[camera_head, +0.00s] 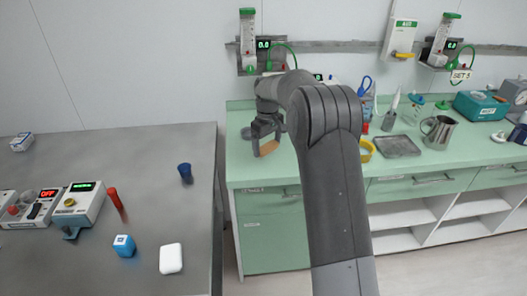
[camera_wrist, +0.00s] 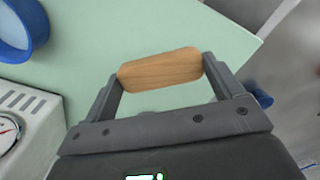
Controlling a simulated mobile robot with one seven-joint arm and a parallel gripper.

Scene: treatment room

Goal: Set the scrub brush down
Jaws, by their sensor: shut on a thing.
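The scrub brush shows as a light wooden block (camera_head: 268,147); it also shows in the wrist view (camera_wrist: 160,69). My gripper (camera_head: 264,137) is shut on it, with one finger at each end of the wood. In the head view the brush hangs over the left end of the green counter (camera_head: 246,169). In the wrist view the green counter top (camera_wrist: 225,42) lies beneath the brush, with its corner to the right. I cannot tell how high the brush is above the counter. Any bristles are hidden.
A steel jug (camera_head: 438,131), a dark tray (camera_head: 397,146) and a yellow roll (camera_head: 366,150) stand to the right on the counter. A blue ring-shaped thing (camera_wrist: 18,30) and a white gauge box (camera_wrist: 22,120) are near my gripper. A grey table (camera_head: 150,200) is at left.

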